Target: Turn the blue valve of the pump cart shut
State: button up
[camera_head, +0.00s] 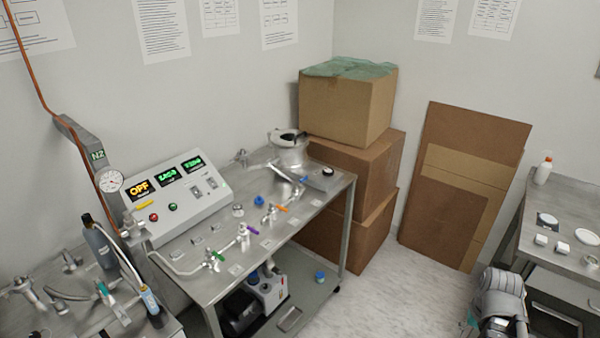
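The pump cart (190,262) is a steel table with a line of pipes and coloured valves on top. A small blue handle (303,179) shows near the far end of the pipe line; it is too small to tell how it is turned. Orange (281,209), purple (252,230) and green (218,255) valve handles follow along the line toward the near left. A grey, rounded part of my arm shows at the lower right, well apart from the cart. My gripper's fingers cannot be made out there.
A control box (180,200) with an orange OFF display stands on the cart. Stacked cardboard boxes (345,112) stand behind it, and flat cardboard (465,180) leans on the wall. A steel bench (545,225) is at the right. Floor (385,275) between cart and bench is clear.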

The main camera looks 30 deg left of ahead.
aim_at(295, 186)
jog(key=u, duration=0.05)
jog(key=i, duration=0.7)
jog(key=u, duration=0.85)
jog(key=i, duration=0.65)
jog(key=u, duration=0.55)
